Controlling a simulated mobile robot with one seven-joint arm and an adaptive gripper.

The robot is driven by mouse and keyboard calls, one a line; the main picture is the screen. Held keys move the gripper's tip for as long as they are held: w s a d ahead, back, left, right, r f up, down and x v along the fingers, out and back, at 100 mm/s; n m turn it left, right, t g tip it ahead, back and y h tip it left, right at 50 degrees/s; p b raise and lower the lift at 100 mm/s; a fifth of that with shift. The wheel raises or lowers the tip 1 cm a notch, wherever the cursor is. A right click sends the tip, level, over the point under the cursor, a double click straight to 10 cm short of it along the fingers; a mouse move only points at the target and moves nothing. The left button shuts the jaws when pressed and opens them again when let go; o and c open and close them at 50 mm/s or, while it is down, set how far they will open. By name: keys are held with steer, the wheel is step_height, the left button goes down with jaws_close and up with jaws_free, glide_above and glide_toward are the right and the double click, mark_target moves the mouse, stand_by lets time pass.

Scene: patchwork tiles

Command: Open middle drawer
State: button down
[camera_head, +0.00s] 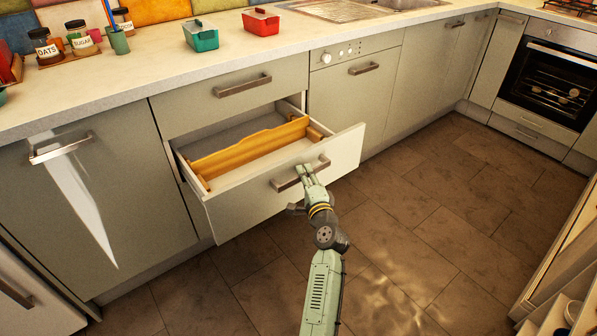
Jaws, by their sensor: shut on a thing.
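The middle drawer (230,214) is pulled well out of the pale grey-green cabinet, below a closed top drawer (198,98). A wooden divider (250,148) stands inside it, and the rest of the visible inside looks empty. My gripper (306,176) is shut on the right part of the drawer's bar handle (284,184). My arm reaches up to it from the bottom of the view. The gripper hides part of the handle.
Cabinet doors flank the drawer stack on both sides, with a dishwasher-like panel (350,100) to the right. An oven (545,85) stands at the far right. Open shelving (565,270) is at the lower right. The tiled floor (430,220) between is clear.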

steer(key=s+d+b, duration=0.2)
steer(key=s+d, duration=0.6)
steer(key=s, duration=0.3)
steer(key=shift+s+d, duration=0.25)
steer(key=shift+s, duration=0.15)
steer(key=c, duration=1.5)
jaws_free()
steer(key=v, duration=1.2)
